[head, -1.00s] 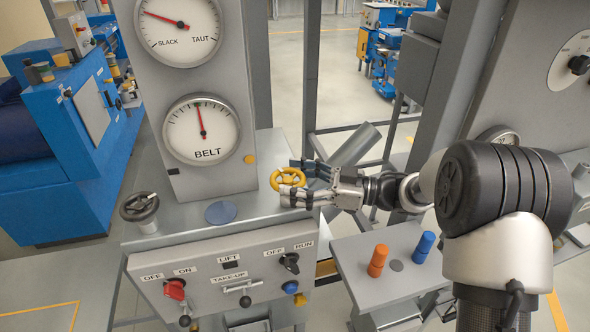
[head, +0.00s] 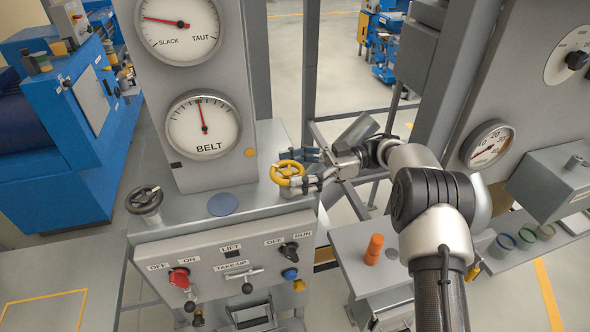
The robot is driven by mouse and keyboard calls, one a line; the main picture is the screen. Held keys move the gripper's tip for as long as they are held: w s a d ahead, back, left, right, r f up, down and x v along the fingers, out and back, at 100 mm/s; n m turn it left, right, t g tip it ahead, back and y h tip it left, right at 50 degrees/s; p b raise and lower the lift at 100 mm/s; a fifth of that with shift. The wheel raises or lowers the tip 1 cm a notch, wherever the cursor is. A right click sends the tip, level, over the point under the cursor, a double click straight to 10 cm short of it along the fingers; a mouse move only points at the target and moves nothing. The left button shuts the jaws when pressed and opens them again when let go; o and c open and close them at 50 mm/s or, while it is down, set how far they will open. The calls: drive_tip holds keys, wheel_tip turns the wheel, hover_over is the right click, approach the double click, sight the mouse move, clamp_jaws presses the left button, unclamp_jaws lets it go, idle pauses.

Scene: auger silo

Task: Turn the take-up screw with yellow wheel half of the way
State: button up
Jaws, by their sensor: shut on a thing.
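The yellow wheel (head: 286,171) of the take-up screw stands at the right end of the grey console top, in the head view. My gripper (head: 306,168) reaches in from the right and is shut on the wheel's right side, its fingers covering part of the rim. The SLACK–TAUT dial (head: 178,28) has its red needle toward the left, on the SLACK side. The BELT dial (head: 203,126) below it has its needle almost straight up.
A black handwheel (head: 144,200) stands at the console's left end. An orange peg (head: 374,249) stands on the grey side shelf. Grey posts stand behind my arm.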

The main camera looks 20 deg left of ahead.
sight(294, 168)
drive_tip(key=shift+r, duration=0.15)
drive_tip(key=o, duration=0.9)
drive_tip(key=shift+s+a, duration=0.1)
drive_tip(key=shift+a, duration=0.05)
drive_tip(key=shift+o, duration=0.8)
wheel_tip(294, 168, up, 10)
drive_tip(key=shift+f, duration=0.1)
